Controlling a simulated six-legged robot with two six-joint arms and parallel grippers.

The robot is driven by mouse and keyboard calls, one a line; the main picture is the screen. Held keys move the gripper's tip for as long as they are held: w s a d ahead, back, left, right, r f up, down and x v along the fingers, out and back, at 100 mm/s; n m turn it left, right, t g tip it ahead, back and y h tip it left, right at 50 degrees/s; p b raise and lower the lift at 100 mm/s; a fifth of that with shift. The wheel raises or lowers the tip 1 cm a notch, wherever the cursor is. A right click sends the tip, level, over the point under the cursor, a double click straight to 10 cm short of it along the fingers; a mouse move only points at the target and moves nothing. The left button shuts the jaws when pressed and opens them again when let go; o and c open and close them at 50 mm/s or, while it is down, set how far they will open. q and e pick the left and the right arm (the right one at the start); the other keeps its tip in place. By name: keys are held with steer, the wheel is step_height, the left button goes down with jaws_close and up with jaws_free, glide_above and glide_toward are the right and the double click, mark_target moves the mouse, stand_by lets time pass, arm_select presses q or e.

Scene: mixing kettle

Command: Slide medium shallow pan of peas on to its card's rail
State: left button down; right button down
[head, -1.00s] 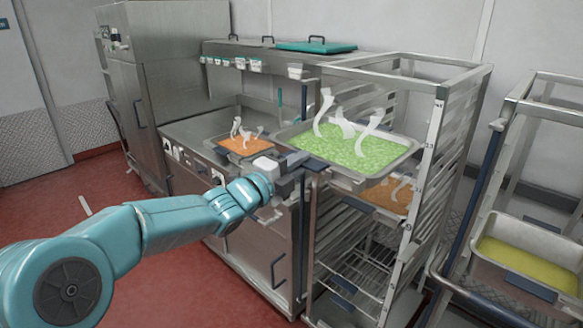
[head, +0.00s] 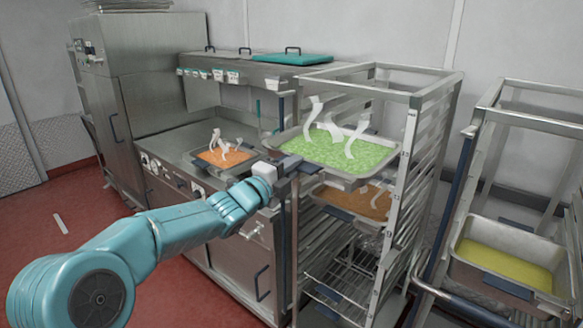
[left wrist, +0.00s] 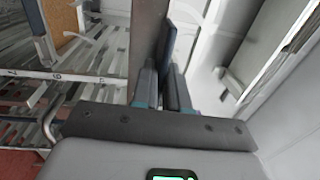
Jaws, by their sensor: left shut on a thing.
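The shallow pan of peas (head: 336,177) is steaming and level at the upper part of the open rack (head: 408,135). Its left corner juts out past the rack's left front post. My left gripper (head: 286,167) is shut on the dark tab at the pan's near side. In the left wrist view the two fingers (left wrist: 162,92) close around a dark blue plate beside a grey metal face. The rack's front post carries small marks, seen as numbers in the left wrist view (left wrist: 62,76). I cannot tell which rail the pan meets. The right gripper is out of view.
A pan of orange food (head: 372,214) sits lower in the rack. Another orange pan (head: 197,158) stands on the steel counter to the left. A second rack (head: 470,165) at right holds a pan of yellow food (head: 458,262). Red floor is open at left.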

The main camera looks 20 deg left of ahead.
arm_select(q)
steer(key=shift+r, duration=0.3)
steer(key=shift+w+d+r+p, duration=0.1)
steer(key=shift+w+d+p, duration=0.1)
steer(key=shift+w, duration=0.15)
steer(key=shift+w+d+p, duration=0.1)
steer(key=shift+w+p, duration=0.1)
steer(key=shift+w, duration=0.15)
steer(key=shift+w+d, duration=0.15)
steer(key=shift+w, duration=0.55)
steer(key=shift+p+x, duration=1.05)
steer(key=shift+x, duration=0.15)
steer(key=shift+p+x, duration=0.8)
steer(key=shift+x, duration=0.2)
steer(key=shift+p+x, duration=0.85)
steer(key=shift+p, duration=0.05)
steer(key=shift+w+d+f+p, duration=0.15)
steer(key=shift+w+f+p, duration=0.1)
steer(key=shift+w+p, duration=0.2)
steer(key=shift+w+d+f+p, duration=0.1)
steer(key=shift+w+f+p, duration=0.1)
steer(key=shift+w+p, duration=0.2)
